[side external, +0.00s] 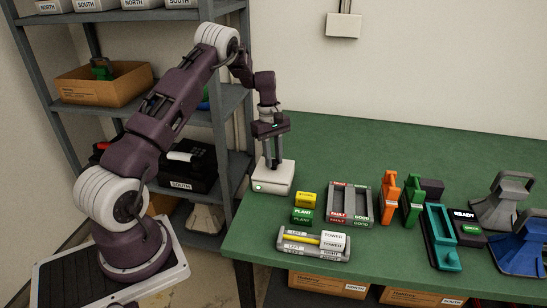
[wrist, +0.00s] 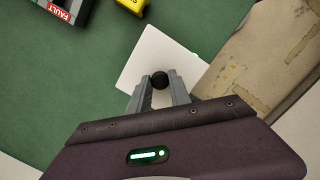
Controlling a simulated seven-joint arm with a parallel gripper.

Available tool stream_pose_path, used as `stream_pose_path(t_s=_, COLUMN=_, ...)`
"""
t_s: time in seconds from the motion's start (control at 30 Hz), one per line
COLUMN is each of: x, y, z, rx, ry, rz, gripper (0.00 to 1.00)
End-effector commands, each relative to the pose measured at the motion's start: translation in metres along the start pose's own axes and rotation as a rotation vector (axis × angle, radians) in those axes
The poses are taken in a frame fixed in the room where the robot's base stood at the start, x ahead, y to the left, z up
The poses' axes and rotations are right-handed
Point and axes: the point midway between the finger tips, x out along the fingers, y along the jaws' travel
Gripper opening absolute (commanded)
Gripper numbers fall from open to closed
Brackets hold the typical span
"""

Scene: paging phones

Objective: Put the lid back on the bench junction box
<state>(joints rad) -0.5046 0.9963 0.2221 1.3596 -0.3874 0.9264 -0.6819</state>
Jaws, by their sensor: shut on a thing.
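The white bench junction box (side external: 272,187) stands at the left end of the green bench, with a small light on its front. My gripper (side external: 273,162) points straight down over its top. In the wrist view, the white square lid (wrist: 150,50) has a round black knob (wrist: 160,80). My gripper's fingers (wrist: 159,85) are shut on that knob, one on each side. The lid lies flat over the box; I cannot tell whether a thin gap is left between them. The inside of the box is hidden.
Yellow and green PLANT blocks (side external: 304,207), a grey FAULT/GOOD tray (side external: 368,216) and a grey holder (side external: 290,245) lie to the right. Orange (side external: 389,190) and green (side external: 412,205) stands are farther right. A metal shelf (side external: 228,150) stands left; the bench's back is clear.

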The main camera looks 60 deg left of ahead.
Motion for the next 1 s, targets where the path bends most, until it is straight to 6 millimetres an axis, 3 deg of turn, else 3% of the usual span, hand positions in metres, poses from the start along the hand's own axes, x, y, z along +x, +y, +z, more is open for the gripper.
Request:
stream_pose_path(t_s=0.33, x=0.0002, y=0.0003, z=0.0000, rx=0.000, ry=0.000, rz=0.001, gripper=0.00)
stream_pose_path(t_s=0.37, x=0.0002, y=0.0003, z=-0.0001, rx=0.000, ry=0.000, rz=0.001, gripper=0.30)
stream_pose_path(t_s=0.47, x=0.0002, y=0.0003, z=-0.0001, rx=0.000, ry=0.000, rz=0.001, gripper=0.49)
stream_pose_path(t_s=0.67, x=0.0002, y=0.0002, z=-0.0001, rx=0.000, ry=0.000, rz=0.000, gripper=0.49)
stream_pose_path(t_s=0.7, x=0.0003, y=0.0001, z=-0.0001, rx=0.000, ry=0.000, rz=0.000, gripper=0.51)
stream_pose_path(t_s=0.8, x=0.0003, y=0.0001, z=-0.0001, rx=0.000, ry=0.000, rz=0.000, gripper=0.71)
stream_pose_path(t_s=1.0, x=0.0003, y=0.0002, z=0.0000, rx=0.000, ry=0.000, rz=0.000, gripper=0.71)
